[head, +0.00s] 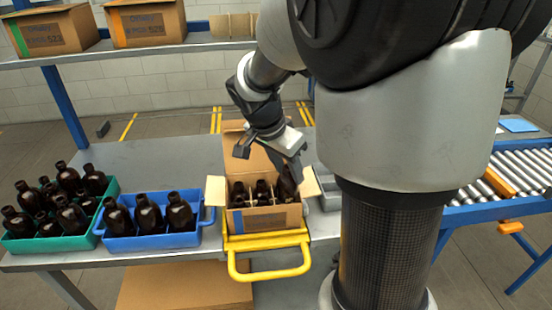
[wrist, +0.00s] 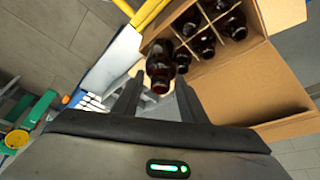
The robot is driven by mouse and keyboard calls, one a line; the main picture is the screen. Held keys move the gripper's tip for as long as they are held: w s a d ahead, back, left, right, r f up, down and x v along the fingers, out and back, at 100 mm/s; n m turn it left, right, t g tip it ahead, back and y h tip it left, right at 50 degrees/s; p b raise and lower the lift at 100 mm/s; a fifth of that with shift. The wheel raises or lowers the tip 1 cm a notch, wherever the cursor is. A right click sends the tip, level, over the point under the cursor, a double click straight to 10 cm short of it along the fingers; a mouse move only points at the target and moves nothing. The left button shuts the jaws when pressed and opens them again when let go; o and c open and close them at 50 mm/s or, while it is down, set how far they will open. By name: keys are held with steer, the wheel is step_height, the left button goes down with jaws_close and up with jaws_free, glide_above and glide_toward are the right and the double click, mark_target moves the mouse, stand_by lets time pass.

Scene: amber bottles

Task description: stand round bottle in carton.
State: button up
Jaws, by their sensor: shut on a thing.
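The open carton (head: 265,220) has dividers and raised flaps, and it also shows in the wrist view (wrist: 262,88). Several dark amber bottles (head: 238,194) stand in its compartments; they also show in the wrist view (wrist: 205,42). My gripper (head: 290,172) is over the carton's right side, shut on a dark round bottle (head: 287,186). This bottle sits higher than its neighbours, at the carton's right end. In the wrist view the held bottle (wrist: 160,66) is between my fingertips (wrist: 158,86), by the carton's corner. Its lower end is hidden in the head view.
The carton rests in a yellow holder (head: 268,241) at the table's front edge. A blue tray (head: 150,243) and a green tray (head: 45,243) of bottles stand to the left. Closed cartons (head: 145,25) sit on the shelf above. A roller conveyor (head: 510,172) is at the right.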

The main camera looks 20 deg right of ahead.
mark_target(287, 186)
steer(key=shift+f+b, duration=2.3)
steer(key=shift+f, duration=0.35)
steer(key=shift+f, duration=0.1)
steer(key=shift+f, duration=0.15)
steer(key=o, duration=1.5)
steer(key=shift+c, duration=0.2)
steer(key=p+v, duration=0.2)
steer(key=v, duration=1.5)
steer(key=shift+a+r+p, duration=0.3)
steer(key=shift+p, duration=0.05)
